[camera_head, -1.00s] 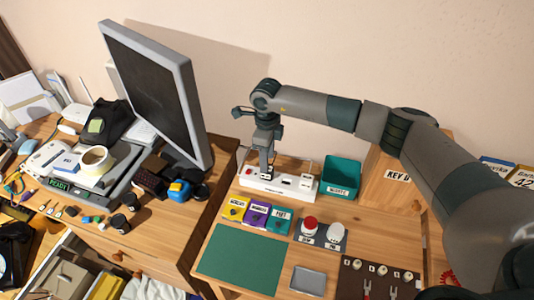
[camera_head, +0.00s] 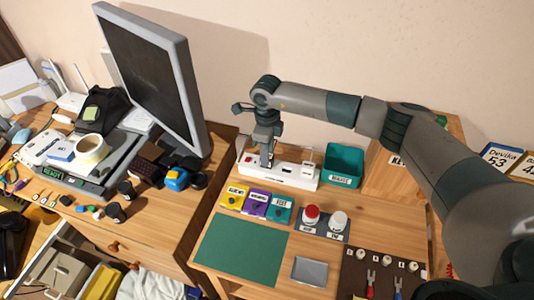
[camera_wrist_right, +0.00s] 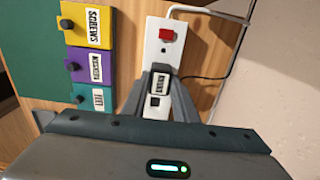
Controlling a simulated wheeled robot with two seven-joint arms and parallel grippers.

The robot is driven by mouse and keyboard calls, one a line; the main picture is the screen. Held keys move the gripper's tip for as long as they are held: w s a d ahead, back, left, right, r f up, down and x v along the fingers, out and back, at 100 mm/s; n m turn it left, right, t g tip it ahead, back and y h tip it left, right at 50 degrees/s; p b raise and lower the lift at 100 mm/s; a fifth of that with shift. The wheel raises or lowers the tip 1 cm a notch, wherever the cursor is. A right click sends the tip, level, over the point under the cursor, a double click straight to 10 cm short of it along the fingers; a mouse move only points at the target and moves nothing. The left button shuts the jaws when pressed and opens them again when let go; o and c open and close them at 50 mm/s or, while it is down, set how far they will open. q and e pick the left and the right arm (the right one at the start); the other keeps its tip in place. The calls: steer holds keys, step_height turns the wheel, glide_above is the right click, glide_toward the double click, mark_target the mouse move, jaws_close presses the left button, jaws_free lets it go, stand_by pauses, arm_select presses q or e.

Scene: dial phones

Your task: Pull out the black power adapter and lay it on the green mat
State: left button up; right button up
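The black power adapter (camera_wrist_right: 161,83), with a white label, sits on the white power strip (camera_head: 297,172). In the wrist view it is between the fingertips of my right gripper (camera_wrist_right: 161,78), which appear to touch it on both sides. In the head view my right gripper (camera_head: 267,155) points down at the left part of the strip and mostly hides the adapter. The adapter appears to be still at its socket. The green mat (camera_head: 241,249) lies flat and bare at the front left of the table. My left gripper is not in view.
Yellow, purple and teal labelled boxes (camera_head: 257,206) stand between strip and mat. A red switch (camera_wrist_right: 167,35) is at one strip end, a white plug (camera_head: 308,168) at the other. A green bin (camera_head: 343,164) stands right of the strip. A monitor (camera_head: 150,75) rises at left.

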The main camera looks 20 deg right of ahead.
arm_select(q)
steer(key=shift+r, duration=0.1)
arm_select(e)
steer(key=shift+r, duration=0.2)
stand_by(0.4)
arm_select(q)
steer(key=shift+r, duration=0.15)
arm_select(e)
steer(key=shift+r, duration=0.35)
arm_select(q)
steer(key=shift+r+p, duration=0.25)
steer(key=shift+p, duration=0.25)
arm_select(e)
steer(key=shift+r, duration=0.65)
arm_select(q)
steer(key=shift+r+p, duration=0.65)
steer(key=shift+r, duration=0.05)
arm_select(e)
steer(key=shift+r, duration=1.95)
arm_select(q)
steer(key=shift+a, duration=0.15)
